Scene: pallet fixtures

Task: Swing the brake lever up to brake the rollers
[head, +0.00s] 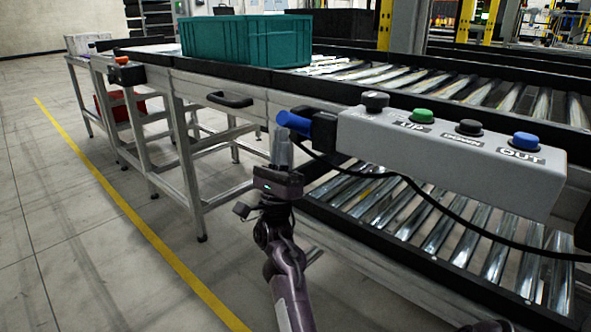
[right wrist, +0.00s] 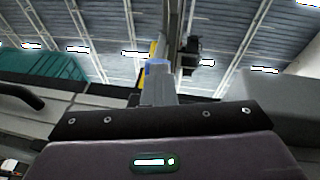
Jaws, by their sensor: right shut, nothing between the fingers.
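The brake lever has a blue grip (head: 294,122) that sticks out to the left of the grey control box, tilted slightly up toward its free end. My right gripper (head: 282,137) points up, with its closed fingers just under the free end of the blue grip. The fingers hold nothing. They look touching or very close to the grip; I cannot tell which. In the right wrist view the blue grip (right wrist: 157,67) shows just beyond the fingertips. The rollers (head: 480,92) lie on the upper conveyor deck. My left gripper is not in view.
The grey control box (head: 450,155) carries a black knob and green, black and blue buttons. A black cable hangs below it. A teal crate (head: 245,40) stands on the conveyor behind. A black handle (head: 230,99) is on the frame to the left. The floor at left is clear.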

